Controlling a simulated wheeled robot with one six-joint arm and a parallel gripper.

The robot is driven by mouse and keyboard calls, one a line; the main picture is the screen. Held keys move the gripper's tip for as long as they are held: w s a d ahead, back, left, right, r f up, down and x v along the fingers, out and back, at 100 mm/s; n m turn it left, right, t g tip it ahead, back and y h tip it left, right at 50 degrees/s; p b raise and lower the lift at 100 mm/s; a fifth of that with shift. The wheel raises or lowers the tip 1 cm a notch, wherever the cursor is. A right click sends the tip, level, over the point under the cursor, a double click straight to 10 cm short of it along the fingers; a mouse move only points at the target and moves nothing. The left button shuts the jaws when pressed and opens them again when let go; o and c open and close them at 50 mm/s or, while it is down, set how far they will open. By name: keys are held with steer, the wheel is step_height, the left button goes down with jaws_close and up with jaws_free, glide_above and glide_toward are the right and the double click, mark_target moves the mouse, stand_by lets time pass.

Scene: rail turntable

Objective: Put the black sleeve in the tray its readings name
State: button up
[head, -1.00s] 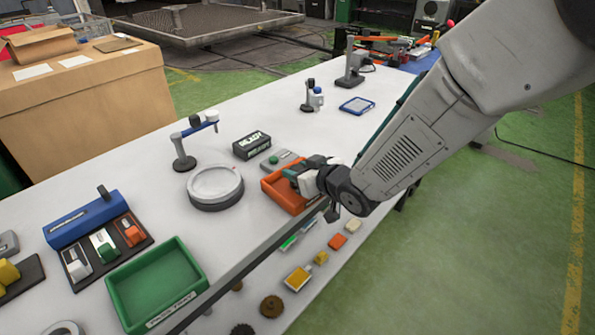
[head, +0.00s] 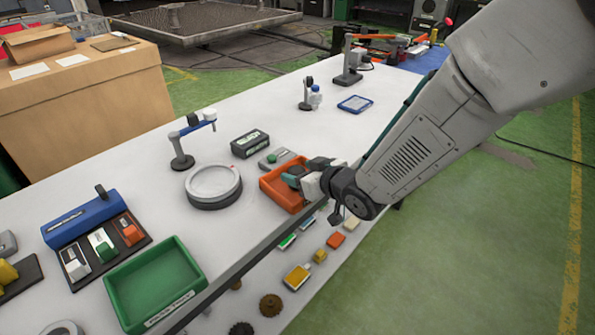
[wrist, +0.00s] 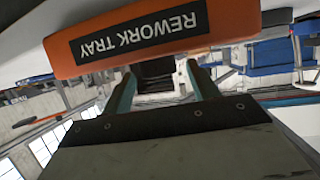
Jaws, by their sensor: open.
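My gripper (head: 293,176) is at the orange tray (head: 270,195), with its teal fingers over the tray's right side. In the wrist view the orange tray (wrist: 75,60) carries an upside-down label, "REWORK TRAY". The two teal fingers of my gripper (wrist: 160,74) stand apart below that wall. A dark patch shows between them; I cannot tell whether it is the black sleeve or background. I cannot make out the black sleeve in the head view. A green tray (head: 188,254) stands empty at the front left, its label too small to read surely.
A round grey turntable (head: 213,181) and a black display box (head: 250,144) stand left of the orange tray. A blue-backed rack (head: 80,220) holds small blocks. The back middle of the table is mostly clear.

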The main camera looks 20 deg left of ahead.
steer(key=v, duration=1)
steer(key=shift+s+d+r, duration=0.1)
steer(key=shift+d, duration=0.05)
steer(key=w+d+r+m+t+h, duration=0.1)
steer(key=d+r+m+h, duration=0.3)
steer(key=d, duration=0.8)
steer(key=w+d+r+m+h, duration=0.1)
steer(key=d+r+m+h, duration=0.3)
steer(key=d, duration=0.8)
steer(key=s+d+r+m+g+h, duration=0.1)
steer(key=s+d+g, duration=0.1)
steer(key=s+d, duration=0.2)
steer(key=s+d+r+m+g+h, duration=0.1)
steer(key=s+d, duration=0.3)
steer(key=s, duration=0.7)
steer(key=s+d+r+m+g+h, duration=0.1)
steer(key=s+d+g, duration=0.3)
steer(key=s, duration=0.4)
steer(key=shift+d+r+m, duration=0.3)
steer(key=shift+d+r, duration=0.05)
